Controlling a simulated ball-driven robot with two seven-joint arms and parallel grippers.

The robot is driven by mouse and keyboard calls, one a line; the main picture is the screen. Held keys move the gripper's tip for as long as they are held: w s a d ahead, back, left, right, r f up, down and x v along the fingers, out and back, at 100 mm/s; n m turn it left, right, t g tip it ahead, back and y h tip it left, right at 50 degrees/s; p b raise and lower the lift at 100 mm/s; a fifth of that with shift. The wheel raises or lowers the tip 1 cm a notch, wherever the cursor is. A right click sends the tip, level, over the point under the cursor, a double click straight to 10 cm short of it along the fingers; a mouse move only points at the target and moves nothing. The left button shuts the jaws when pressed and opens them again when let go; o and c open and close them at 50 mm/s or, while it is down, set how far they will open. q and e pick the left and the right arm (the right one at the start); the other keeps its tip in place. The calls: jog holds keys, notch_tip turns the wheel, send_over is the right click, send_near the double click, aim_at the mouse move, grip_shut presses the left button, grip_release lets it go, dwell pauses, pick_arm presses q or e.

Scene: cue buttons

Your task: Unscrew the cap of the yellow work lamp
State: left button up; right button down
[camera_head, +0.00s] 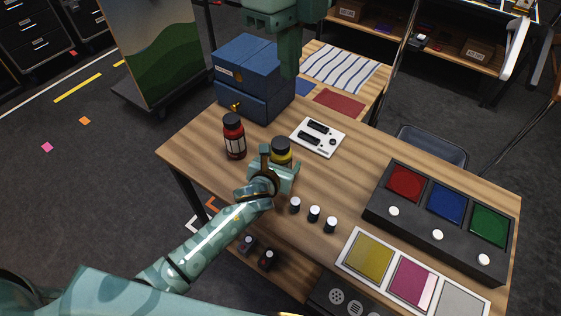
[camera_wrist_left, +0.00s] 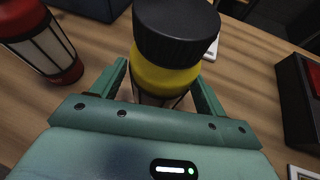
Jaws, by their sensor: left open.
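The yellow work lamp (camera_head: 281,157) stands upright on the wooden table, with its black cap (camera_head: 281,144) on top. In the left wrist view the yellow lamp (camera_wrist_left: 163,79) and its wide black cap (camera_wrist_left: 177,36) show close up. My left gripper (camera_head: 279,172) is open, with one finger on each side of the lamp's body below the cap. In the left wrist view a gap shows beside the fingers (camera_wrist_left: 160,92), and the lamp's lower part is hidden by the gripper. My right gripper (camera_head: 289,66) hangs over the table's back, near the blue box; its fingers are not clear.
A red lamp (camera_head: 234,137) with a black cap stands left of the yellow one. A blue box (camera_head: 254,78) and a white switch plate (camera_head: 319,137) are behind. Several small knobs (camera_head: 314,213), a button console (camera_head: 440,212) and colored panels (camera_head: 412,281) are to the right.

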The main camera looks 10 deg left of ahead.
pick_arm(q)
jog(key=shift+s+r, duration=0.25)
jog(key=shift+s, duration=0.1)
jog(key=p+v, duration=0.3)
jog(key=v, duration=0.8)
jog(key=shift+s+a, duration=0.1)
jog(key=shift+s, duration=0.05)
dwell(0.3)
